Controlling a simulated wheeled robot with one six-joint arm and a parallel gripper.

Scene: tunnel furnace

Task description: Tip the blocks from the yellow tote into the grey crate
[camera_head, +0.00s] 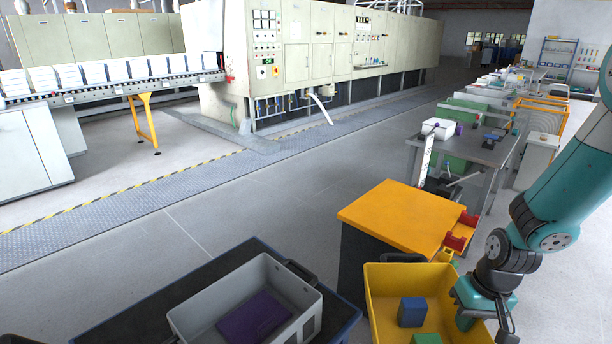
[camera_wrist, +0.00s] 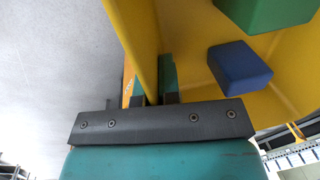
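The yellow tote (camera_head: 410,275) is at the bottom right in the head view, looking upright, its lower part cut off by the frame. A blue block (camera_head: 411,312) and a green block (camera_head: 426,339) lie inside it. The wrist view shows the blue block (camera_wrist: 239,68) and green block (camera_wrist: 264,10) close up. My gripper (camera_wrist: 152,75) has its fingers on both sides of the tote wall (camera_wrist: 143,35) and looks closed on it. The grey crate (camera_head: 190,312) is at the bottom centre-left, with a flat purple piece (camera_head: 254,316) on its bottom.
The crate stands on a dark blue surface (camera_head: 150,318). An orange-topped cabinet (camera_head: 405,215) stands just behind the tote. A grey workbench (camera_head: 480,148) is farther back. Open floor (camera_head: 270,190) lies between the crate and the large furnace (camera_head: 310,55).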

